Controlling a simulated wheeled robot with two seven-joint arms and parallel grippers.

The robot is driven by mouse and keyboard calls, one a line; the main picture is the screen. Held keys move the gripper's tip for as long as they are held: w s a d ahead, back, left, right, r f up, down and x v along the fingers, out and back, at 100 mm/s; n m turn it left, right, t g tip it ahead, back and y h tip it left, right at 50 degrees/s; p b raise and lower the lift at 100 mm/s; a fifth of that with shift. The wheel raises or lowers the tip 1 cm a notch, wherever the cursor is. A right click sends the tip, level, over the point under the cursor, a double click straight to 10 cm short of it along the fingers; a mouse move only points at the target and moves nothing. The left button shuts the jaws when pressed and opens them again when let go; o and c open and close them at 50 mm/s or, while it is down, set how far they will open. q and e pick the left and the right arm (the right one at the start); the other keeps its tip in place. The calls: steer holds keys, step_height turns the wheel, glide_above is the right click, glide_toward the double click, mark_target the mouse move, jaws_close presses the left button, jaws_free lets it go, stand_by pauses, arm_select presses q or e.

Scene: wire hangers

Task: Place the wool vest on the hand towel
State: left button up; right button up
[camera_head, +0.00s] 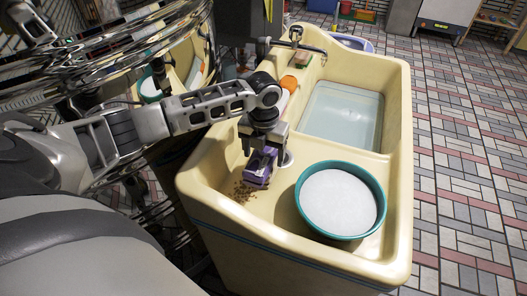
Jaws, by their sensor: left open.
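I cannot make out a wool vest or a hand towel. My left gripper (259,170) points down into the near left part of the cream sink (222,165), left of a teal basin (300,207). It is open. A purple shape (259,164) shows at its fingers; I cannot tell whether it is a separate object or part of the gripper. The basin holds something smooth and white (338,202). Brown specks (243,191) lie on the sink floor just below the gripper. My right gripper is not in view.
The sink's rear compartment (341,115) holds clear, pale water. A tap (297,40) stands at the back, with an orange object (289,83) and a green-and-brown block (300,60) on the ledge. The tiled floor (465,160) to the right is clear.

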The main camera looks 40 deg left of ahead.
mark_target(263, 153)
arm_select(q)
steer(key=shift+r, duration=0.1)
step_height(263, 153, up, 12)
steer(key=shift+b, duration=0.45)
stand_by(0.4)
